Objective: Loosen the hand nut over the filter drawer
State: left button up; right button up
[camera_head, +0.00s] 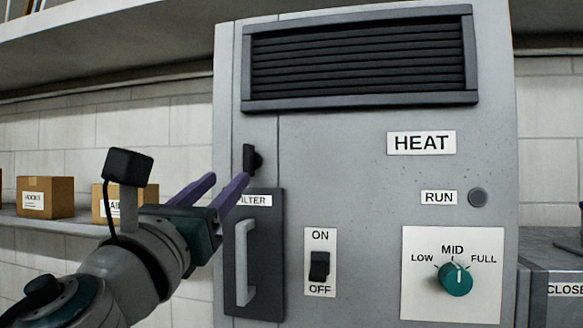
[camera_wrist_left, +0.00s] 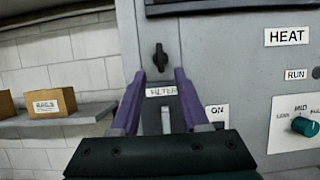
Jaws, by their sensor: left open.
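The hand nut (camera_head: 253,159) is a small black wing-shaped knob on the grey cabinet front, just above the filter drawer. It also shows in the left wrist view (camera_wrist_left: 160,57), upright, beyond and between the two fingers. The filter drawer (camera_head: 267,255) is a dark panel with a FILTER label and a light upright handle (camera_head: 243,262). My left gripper (camera_head: 224,184) is open, its purple fingers apart and pointing toward the cabinet. The fingertips are a little below the nut and hold nothing. They hide part of the drawer's top. My right gripper is not in view.
The grey cabinet (camera_head: 350,170) carries a dark vent grille (camera_head: 360,60), an ON/OFF switch (camera_head: 319,265), a RUN button (camera_head: 478,197) and a teal dial (camera_head: 455,279). Cardboard boxes (camera_head: 45,197) stand on a shelf at left. A grey unit marked CLOSE (camera_head: 560,280) is at right.

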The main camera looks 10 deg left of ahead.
aim_at(245, 159)
pick_arm(q)
jog(key=x, duration=0.8)
jog(key=shift+w+r+b, duration=0.15)
jog(key=shift+b, duration=0.2)
grip_shut()
